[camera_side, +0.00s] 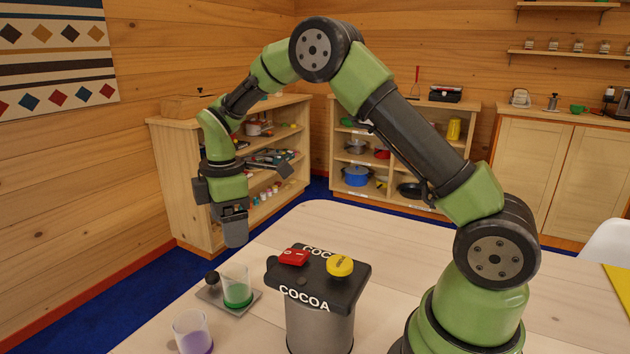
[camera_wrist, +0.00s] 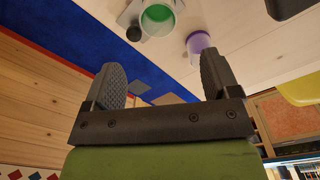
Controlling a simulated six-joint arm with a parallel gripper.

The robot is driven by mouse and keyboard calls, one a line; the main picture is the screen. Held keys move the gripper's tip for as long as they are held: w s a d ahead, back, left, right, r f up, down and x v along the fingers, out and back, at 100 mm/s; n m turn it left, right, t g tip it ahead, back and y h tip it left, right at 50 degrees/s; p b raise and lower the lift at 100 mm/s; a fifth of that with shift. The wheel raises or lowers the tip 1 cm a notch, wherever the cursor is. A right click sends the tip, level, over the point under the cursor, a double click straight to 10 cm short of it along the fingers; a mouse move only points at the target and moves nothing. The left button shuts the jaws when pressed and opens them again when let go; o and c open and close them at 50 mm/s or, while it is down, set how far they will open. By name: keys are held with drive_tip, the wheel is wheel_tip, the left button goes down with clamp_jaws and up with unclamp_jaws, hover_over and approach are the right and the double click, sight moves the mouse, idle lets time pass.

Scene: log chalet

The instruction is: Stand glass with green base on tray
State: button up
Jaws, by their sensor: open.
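The clear glass with the green base (camera_side: 237,290) stands upright on the small grey tray (camera_side: 211,296), left of the cocoa canister. In the wrist view the green-based glass (camera_wrist: 158,18) is at the top, with part of the tray (camera_wrist: 127,14) beside it. A clear glass with a purple base (camera_side: 193,335) stands on the table in front of the tray; it also shows in the wrist view (camera_wrist: 198,43). My gripper (camera_side: 236,236) is above the tray and apart from both glasses. In the wrist view its fingers (camera_wrist: 162,82) are spread with nothing between them.
A small dark knob-like object (camera_side: 212,278) is at the tray's back left. The cocoa canister (camera_side: 318,325), with red and yellow pieces on its dark lid, stands right of the tray. The pale table (camera_side: 375,240) is clear behind it. Shelves (camera_side: 180,175) stand beyond.

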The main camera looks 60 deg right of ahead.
drive_tip(key=s+a+r+m+t, duration=0.15)
drive_tip(key=s+r+m, duration=0.3)
drive_tip(key=r, duration=0.55)
drive_tip(key=s+a+r+m+t+y, duration=0.1)
drive_tip(key=s+r+m+t, duration=0.1)
drive_tip(key=s+m, duration=0.3)
drive_tip(key=s+a+r+m+t+y, duration=0.1)
drive_tip(key=s+r+m+t, duration=0.2)
drive_tip(key=s, duration=1.1)
drive_tip(key=m, duration=0.3)
drive_tip(key=shift+a, duration=0.15)
